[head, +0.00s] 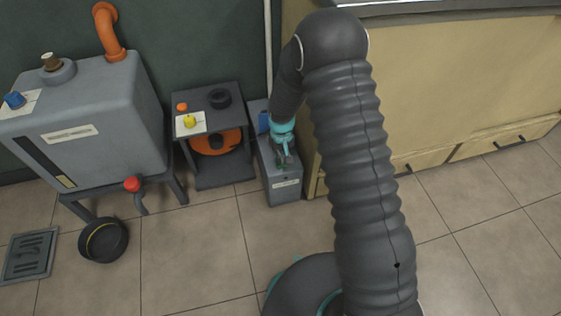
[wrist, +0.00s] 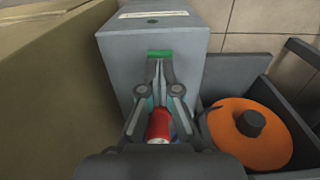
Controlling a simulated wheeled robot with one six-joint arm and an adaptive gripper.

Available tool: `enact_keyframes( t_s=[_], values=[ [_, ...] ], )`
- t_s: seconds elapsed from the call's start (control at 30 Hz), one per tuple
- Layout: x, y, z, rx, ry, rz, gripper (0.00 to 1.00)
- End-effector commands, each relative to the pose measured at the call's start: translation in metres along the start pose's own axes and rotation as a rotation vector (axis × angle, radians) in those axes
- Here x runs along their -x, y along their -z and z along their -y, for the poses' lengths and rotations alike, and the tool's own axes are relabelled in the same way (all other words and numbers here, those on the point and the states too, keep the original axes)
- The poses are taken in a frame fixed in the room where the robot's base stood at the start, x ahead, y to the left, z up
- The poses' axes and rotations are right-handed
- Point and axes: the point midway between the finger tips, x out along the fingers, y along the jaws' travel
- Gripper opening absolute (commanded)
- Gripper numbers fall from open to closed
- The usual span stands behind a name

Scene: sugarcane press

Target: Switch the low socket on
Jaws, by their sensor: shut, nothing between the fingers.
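The low socket appears to be the small grey box (head: 284,194) on the floor, beside the wooden cabinet. It also fills the middle of the wrist view (wrist: 125,52), with a pale label and a small dark spot on it. My gripper (head: 284,160) is shut and empty, pointing down at the box. In the wrist view its fingertips (wrist: 158,66) are right at the green strip; I cannot tell whether they touch. A red cylinder (wrist: 159,126) shows between the finger links, its lower part hidden.
The cabinet (head: 450,85) stands close on the box's right. A dark stand (head: 222,181) with an orange disc (head: 232,142) is on its left. Farther left are a grey tank (head: 85,110) and a black pan (head: 103,240). The tiled floor in front is clear.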

Motion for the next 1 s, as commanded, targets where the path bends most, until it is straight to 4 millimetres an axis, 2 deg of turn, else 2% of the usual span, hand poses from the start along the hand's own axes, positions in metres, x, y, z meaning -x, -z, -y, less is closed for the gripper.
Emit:
enact_keyframes(
  t_s=[1.0],
  values=[
    [-0.014,0.000,0.000,0.000,0.000,0.000,0.00]
  ],
)
